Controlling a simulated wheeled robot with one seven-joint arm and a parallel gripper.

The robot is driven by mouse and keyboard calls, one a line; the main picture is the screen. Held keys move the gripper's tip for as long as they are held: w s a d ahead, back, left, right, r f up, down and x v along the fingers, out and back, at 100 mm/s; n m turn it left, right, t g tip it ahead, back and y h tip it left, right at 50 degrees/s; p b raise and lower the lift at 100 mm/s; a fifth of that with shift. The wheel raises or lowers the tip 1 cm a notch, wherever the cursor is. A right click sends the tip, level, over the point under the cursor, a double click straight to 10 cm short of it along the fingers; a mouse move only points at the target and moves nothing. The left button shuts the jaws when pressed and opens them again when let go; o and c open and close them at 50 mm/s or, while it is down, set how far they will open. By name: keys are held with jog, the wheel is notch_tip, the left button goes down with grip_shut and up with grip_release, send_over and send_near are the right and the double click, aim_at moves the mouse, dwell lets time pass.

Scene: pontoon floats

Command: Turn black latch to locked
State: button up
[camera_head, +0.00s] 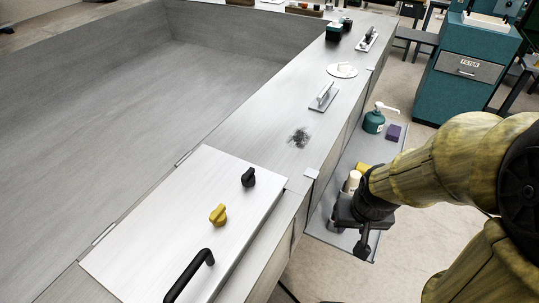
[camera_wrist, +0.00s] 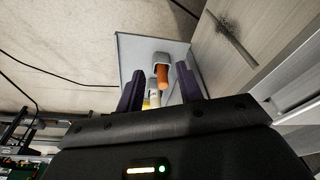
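The black latch (camera_head: 248,177) is a small knob with a raised grip on a pale lid panel (camera_head: 165,220). It stands near the panel's far right corner. A similar yellow latch (camera_head: 218,215) is nearer to me on the same panel. My gripper (camera_head: 350,238) hangs to the right of the counter, over the side shelf, well apart from the black latch. In the wrist view my gripper (camera_wrist: 160,72) has its two dark fingers spread, with nothing held. The black latch is not in the wrist view.
A black bar handle (camera_head: 190,275) rises from the panel's near edge. The side shelf (camera_head: 322,222) below my gripper bears bottles, including an orange item (camera_wrist: 162,75).

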jog(key=shift+w+d, duration=0.25)
jog(key=shift+w, duration=0.1)
jog(key=shift+s, duration=0.1)
jog(key=o, duration=0.3)
jog(key=shift+r, duration=0.1)
jog(key=shift+o, duration=0.2)
jog(key=w+a+r+m+g+p, duration=0.1)
jog(key=w+a+r+p, duration=0.5)
jog(key=a+r, duration=0.3)
jog(key=shift+w+a+r+m+p, duration=0.15)
jog(key=shift+w+r+m+p, duration=0.3)
jog(key=shift+r, duration=0.4)
jog(key=a+r+m+g+p, duration=0.1)
jog(key=a+r+p, duration=0.5)
jog(key=a+r, duration=0.7)
jog(key=a+m, duration=0.1)
jog(key=a, duration=0.2)
jog(key=shift+w+r+m+g, duration=0.15)
jog(key=shift+w+m+g, duration=0.15)
jog(key=shift+w+m, duration=0.1)
